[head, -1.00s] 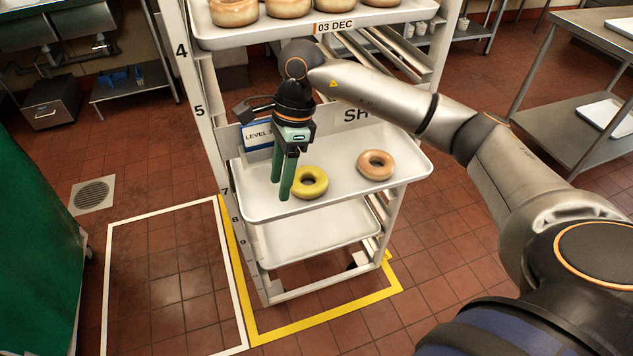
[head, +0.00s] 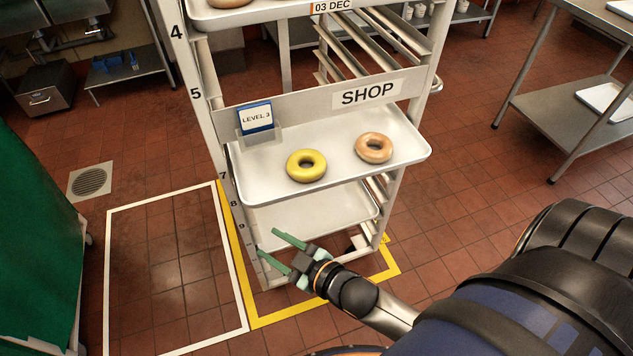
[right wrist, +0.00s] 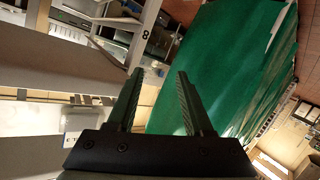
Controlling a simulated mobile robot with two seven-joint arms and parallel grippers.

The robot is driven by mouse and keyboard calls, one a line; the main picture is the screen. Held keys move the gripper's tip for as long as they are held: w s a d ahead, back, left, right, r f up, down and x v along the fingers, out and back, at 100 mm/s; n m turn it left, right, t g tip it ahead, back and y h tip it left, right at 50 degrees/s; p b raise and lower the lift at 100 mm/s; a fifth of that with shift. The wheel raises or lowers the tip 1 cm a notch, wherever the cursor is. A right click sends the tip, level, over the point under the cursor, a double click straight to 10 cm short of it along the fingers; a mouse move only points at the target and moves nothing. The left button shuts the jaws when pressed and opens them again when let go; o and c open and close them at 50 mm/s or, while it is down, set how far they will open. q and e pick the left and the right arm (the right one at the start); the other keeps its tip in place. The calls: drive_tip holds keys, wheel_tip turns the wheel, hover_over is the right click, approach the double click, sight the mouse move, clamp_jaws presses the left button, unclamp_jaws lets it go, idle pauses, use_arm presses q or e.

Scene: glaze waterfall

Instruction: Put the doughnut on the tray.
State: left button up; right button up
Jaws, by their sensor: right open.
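A yellow glazed doughnut (head: 306,165) lies flat on the left part of a white tray (head: 262,188) in the rack, beside the "LEVEL 3" card. A plain tan doughnut (head: 374,148) lies on the same tray to its right, apart from it. My right gripper (head: 274,250) is open and empty, in front of and below that tray, near the rack's lower left post. In the right wrist view its two fingers (right wrist: 157,100) are spread with nothing between them. My left gripper is not in view.
A lower, empty tray (head: 310,225) sits under the doughnut tray. A top tray (head: 275,15) carries at least one doughnut. A "SHOP" strip (head: 367,94) crosses the rack. A green cover (head: 35,220) stands at left; a steel table (head: 575,105) stands at right.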

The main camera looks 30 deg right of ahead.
drive_tip(key=s+d+f+m+g+h, duration=0.2)
drive_tip(key=s+f+m+g, duration=0.3)
drive_tip(key=s+f, duration=0.5)
drive_tip(key=shift+s+d+f, duration=0.3)
drive_tip(key=shift+s+d, duration=0.1)
drive_tip(key=shift+s, duration=0.1)
